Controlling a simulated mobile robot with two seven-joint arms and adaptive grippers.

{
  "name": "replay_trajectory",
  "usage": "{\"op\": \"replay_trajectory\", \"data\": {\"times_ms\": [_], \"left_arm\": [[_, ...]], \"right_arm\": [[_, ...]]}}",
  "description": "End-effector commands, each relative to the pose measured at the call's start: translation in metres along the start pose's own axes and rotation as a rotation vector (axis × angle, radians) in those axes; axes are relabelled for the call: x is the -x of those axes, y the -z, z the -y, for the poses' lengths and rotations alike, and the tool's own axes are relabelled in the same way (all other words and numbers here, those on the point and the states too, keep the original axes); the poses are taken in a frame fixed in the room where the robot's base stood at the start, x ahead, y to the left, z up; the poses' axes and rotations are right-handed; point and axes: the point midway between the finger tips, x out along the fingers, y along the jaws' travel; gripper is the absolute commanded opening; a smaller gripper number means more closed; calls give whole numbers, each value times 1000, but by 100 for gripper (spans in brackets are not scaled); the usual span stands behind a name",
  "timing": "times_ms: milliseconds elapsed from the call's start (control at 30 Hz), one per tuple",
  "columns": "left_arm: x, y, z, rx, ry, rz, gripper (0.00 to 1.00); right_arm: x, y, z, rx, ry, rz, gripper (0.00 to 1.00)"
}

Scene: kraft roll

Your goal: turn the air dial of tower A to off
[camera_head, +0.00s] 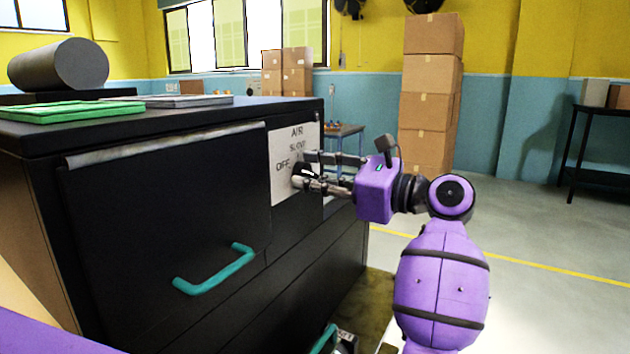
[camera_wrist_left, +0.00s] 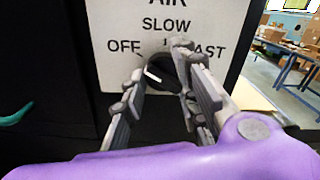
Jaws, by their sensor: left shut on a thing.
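The air dial (camera_head: 308,169) is a black knob on a white plate (camera_head: 282,146) on the front of the black cabinet (camera_head: 130,230). The plate reads AIR, SLOW and OFF; the left wrist view also shows a partly covered FAST. My left gripper (camera_head: 312,171) is closed around the dial, one finger on each side. In the left wrist view the dial (camera_wrist_left: 161,72) sits between the fingers (camera_wrist_left: 163,95). Its white pointer mark lies on the left, slanting up toward OFF. The fingers hide part of the dial. My right gripper is not seen.
The cabinet carries a teal drawer handle (camera_head: 215,272). On its top lie a grey roll (camera_head: 58,65) and a green frame (camera_head: 70,111). Stacked cartons (camera_head: 431,95) stand behind my arm. A dark table (camera_head: 600,150) is at the right; the floor between is clear.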

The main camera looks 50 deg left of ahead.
Motion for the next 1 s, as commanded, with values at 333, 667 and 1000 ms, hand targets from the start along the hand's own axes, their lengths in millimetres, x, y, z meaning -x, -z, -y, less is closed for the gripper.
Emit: {"op": "replay_trajectory", "data": {"times_ms": [333,667,1000], "left_arm": [[-1,3,-4,-3,-13,-5,41],[2,2,-2,-3,-6,-4,41],[58,2,-1,-4,-3,-6,41]], "right_arm": [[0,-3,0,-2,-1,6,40],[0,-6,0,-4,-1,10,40],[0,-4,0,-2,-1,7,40]]}}
